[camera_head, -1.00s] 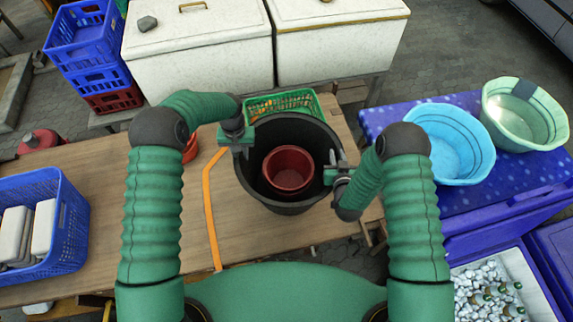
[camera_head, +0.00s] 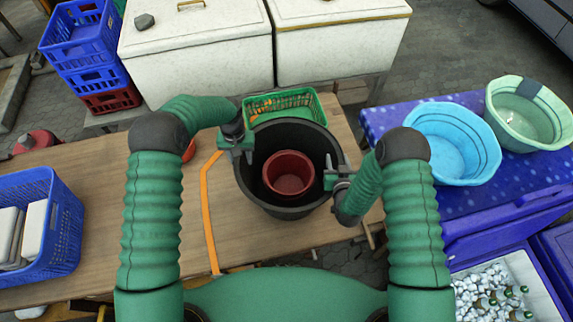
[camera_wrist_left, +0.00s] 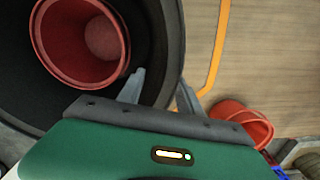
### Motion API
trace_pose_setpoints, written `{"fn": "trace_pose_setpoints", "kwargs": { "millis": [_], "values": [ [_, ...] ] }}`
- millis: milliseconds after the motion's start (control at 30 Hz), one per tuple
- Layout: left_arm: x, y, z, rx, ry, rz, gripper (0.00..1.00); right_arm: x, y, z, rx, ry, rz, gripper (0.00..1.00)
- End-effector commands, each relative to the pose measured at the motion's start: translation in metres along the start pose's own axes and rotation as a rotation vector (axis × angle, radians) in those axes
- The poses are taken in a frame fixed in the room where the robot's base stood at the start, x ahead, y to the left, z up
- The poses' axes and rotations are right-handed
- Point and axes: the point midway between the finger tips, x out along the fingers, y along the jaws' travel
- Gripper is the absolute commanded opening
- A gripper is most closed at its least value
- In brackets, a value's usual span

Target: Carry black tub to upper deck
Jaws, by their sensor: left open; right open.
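The black tub (camera_head: 246,180) stands on the wooden table with a red pot (camera_head: 290,172) inside it. My left gripper (camera_head: 238,150) is open at the tub's left rim. In the left wrist view the left gripper's fingers (camera_wrist_left: 160,93) are apart, one inside the black tub (camera_wrist_left: 165,35) and one outside, with the rim between them. My right gripper (camera_head: 334,181) is open at the tub's right rim; whether its fingers straddle the rim is hard to tell. I cannot tell which surface is the upper deck.
A green basket (camera_head: 285,104) sits just behind the tub. White chests (camera_head: 200,50) stand beyond the table (camera_head: 120,190). A blue crate (camera_head: 65,235) is at left. Blue (camera_head: 455,145) and pale green (camera_head: 530,110) basins sit on a blue cloth at right. An orange strap (camera_head: 208,210) crosses the table.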

Motion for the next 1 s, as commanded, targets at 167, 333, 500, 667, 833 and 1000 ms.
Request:
{"fn": "trace_pose_setpoints", "kwargs": {
  "millis": [167, 333, 500, 667, 833, 1000],
  "values": [
    [-0.036, 0.0, -0.002, 0.0, 0.006, 0.0, 0.42, -0.001, 0.0, 0.0, 0.0, 0.0, 0.0, 0.42],
    [-0.081, 0.0, -0.002, -0.001, 0.006, 0.0, 0.42, -0.001, 0.0, 0.0, 0.0, 0.0, 0.0, 0.42],
    [-0.108, 0.0, -0.002, 0.0, 0.002, 0.0, 0.42, 0.0, 0.0, 0.0, 0.0, 0.0, 0.0, 0.42],
    [-0.115, 0.0, -0.001, 0.0, -0.001, 0.0, 0.42, -0.007, 0.0, 0.001, 0.0, -0.002, -0.001, 0.42],
    [-0.115, 0.0, -0.001, 0.0, -0.001, 0.0, 0.42, -0.044, -0.001, 0.001, 0.0, -0.004, -0.002, 0.42],
    [-0.115, 0.0, 0.0, 0.0, 0.0, 0.0, 0.42, -0.089, 0.0, 0.001, -0.001, -0.002, -0.002, 0.42]
  ]
}}
